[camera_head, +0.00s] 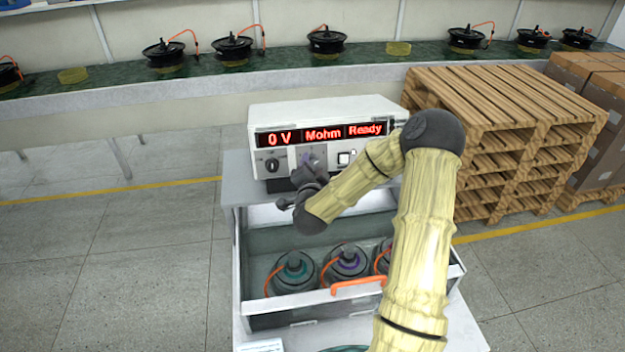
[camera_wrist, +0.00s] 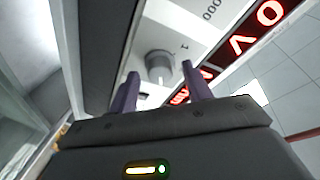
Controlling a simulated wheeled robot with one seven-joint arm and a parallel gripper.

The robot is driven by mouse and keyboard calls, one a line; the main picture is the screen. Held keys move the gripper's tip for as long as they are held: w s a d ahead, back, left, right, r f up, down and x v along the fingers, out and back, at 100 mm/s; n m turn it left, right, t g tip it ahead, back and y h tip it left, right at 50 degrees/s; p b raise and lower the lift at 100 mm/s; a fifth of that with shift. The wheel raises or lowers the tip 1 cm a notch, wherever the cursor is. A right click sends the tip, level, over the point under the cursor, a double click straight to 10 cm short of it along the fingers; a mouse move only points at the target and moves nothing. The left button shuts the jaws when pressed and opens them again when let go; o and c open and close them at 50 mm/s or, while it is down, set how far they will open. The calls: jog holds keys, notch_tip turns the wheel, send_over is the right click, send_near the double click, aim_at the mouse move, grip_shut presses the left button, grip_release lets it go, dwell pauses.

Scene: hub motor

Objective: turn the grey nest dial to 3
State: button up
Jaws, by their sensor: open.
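The grey dial (camera_wrist: 158,64) is a round knob on the light panel of the white tester (camera_head: 320,115). In the wrist view it lies just beyond and between my two purple fingers, with a printed "1" beside it; I cannot tell where its pointer stands. My gripper (camera_wrist: 160,76) is open, one finger to each side of the dial, and no contact is clear. In the head view my gripper (camera_head: 307,164) is at the tester's front and covers most of the dial's area. The tester's display (camera_head: 322,134) reads "0 V", "Mohm" and "Ready".
A black knob (camera_head: 271,165) sits left of my gripper and a white square button (camera_head: 344,158) to its right. Wooden pallets (camera_head: 500,100) stand at the right.

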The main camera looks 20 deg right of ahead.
jog(key=f+b+v, duration=0.1)
jog(key=b+v, duration=0.4)
jog(key=v, duration=0.3)
jog(key=shift+s+r, duration=0.45)
jog(key=shift+r, duration=0.05)
jog(key=shift+b, duration=0.5)
jog(key=f+b+v, duration=0.1)
jog(key=b+v, duration=0.7)
jog(key=b, duration=0.4)
jog(key=shift+a+r, duration=0.25)
jog(key=shift+r, duration=0.3)
